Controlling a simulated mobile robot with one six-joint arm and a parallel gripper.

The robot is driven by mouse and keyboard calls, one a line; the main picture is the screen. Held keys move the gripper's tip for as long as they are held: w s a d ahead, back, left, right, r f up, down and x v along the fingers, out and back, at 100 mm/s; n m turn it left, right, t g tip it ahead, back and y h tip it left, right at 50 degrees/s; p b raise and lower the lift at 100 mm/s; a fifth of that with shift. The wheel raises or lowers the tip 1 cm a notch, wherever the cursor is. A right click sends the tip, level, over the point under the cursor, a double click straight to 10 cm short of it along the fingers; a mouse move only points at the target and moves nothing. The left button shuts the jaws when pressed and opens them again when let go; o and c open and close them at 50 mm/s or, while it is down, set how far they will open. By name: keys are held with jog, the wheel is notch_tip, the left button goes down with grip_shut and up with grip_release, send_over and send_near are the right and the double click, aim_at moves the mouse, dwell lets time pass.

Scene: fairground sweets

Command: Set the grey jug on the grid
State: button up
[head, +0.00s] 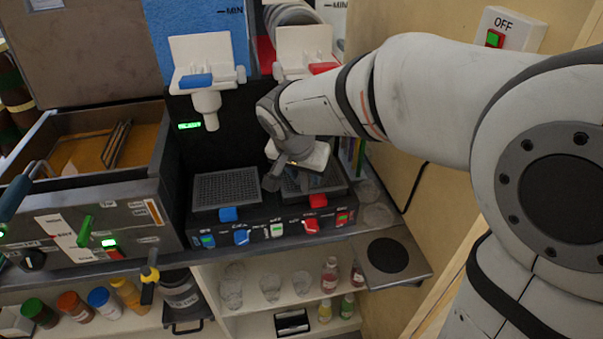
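A slush machine stands in the middle of the head view with two dark drip grids. The left grid (227,187) is bare, with a blue tab at its front. The right grid (334,181) has a red tab and is partly covered by my gripper (291,183). My gripper points down, low over the right grid. Its fingertips are small and dark here, and I cannot tell whether they are open or hold anything. I cannot pick out a grey jug with certainty. A greyish container (179,289) with dark parts stands below the counter, left of the shelves.
Taps with a blue lever (196,81) and a red lever (323,68) hang above the grids. Clear cups (376,214) stand at the machine's right. A fryer-like unit (95,235) is at the left. Bottles and cups fill the lower shelves. A wall closes the right side.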

jog(key=v, duration=1.2)
jog(key=s+d+f+n, duration=0.1)
jog(key=s+d+f, duration=0.3)
jog(key=d, duration=0.2)
jog(key=s+d+f+n+g, duration=0.1)
jog(key=s+d+f, duration=0.3)
jog(key=d, duration=0.3)
jog(key=s+d+f+n+y, duration=0.1)
jog(key=s+d+f, duration=0.3)
jog(key=d, duration=0.2)
jog(key=shift+d+n+g, duration=0.25)
jog(key=shift+n+g, duration=0.05)
